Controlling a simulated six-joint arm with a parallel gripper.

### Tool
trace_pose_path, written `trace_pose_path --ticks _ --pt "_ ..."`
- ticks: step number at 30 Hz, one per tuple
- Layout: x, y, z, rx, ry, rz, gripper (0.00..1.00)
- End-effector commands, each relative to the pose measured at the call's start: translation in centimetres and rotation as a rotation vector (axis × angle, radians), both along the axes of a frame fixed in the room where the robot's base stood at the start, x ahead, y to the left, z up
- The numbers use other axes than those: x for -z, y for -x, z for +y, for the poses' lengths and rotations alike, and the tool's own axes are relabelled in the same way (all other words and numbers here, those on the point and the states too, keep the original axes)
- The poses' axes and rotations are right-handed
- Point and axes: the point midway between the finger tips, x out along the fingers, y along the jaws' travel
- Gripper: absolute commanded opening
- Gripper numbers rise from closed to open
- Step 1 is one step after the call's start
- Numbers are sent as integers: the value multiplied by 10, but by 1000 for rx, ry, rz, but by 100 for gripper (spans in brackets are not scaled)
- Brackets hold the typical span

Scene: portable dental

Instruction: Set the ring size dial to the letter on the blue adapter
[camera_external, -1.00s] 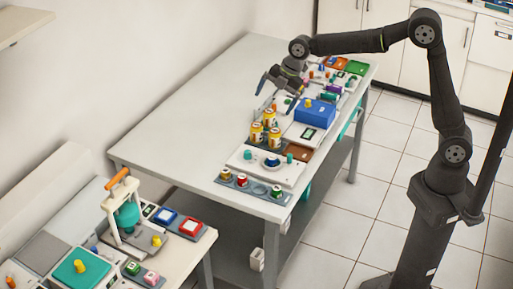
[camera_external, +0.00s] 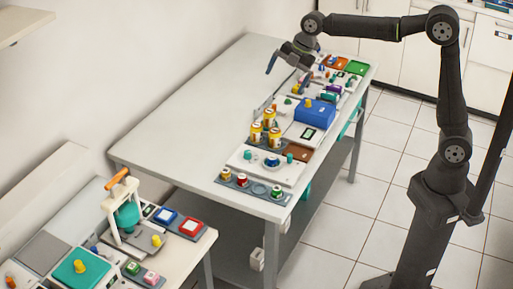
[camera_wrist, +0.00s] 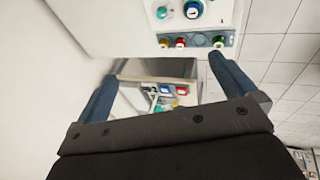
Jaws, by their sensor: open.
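My gripper (camera_external: 286,79) is open and empty above the far part of the long table. In the wrist view its two blue fingers (camera_wrist: 163,62) are spread wide with nothing between them. A round blue-and-white part (camera_external: 272,160) sits on the white panel (camera_external: 248,166) at the table's near end; it also shows at the top of the wrist view (camera_wrist: 193,9). I cannot tell whether it is the blue adapter or the ring size dial. No letter is readable on any part.
A blue box (camera_external: 315,112) and several yellow cans (camera_external: 256,134) stand along the table's right side. A tray (camera_external: 277,194) with red and green jars lies at the near edge. A second bench (camera_external: 197,250) stands lower left. The table's left half is bare.

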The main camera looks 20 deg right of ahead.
Motion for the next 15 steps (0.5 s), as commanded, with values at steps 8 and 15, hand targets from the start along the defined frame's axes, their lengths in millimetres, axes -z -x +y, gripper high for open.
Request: trace_pose_path --ticks 8,15 --pt "-9 1 -4 0 1 1 100" --pt "-9 1 -4 0 0 0 76"
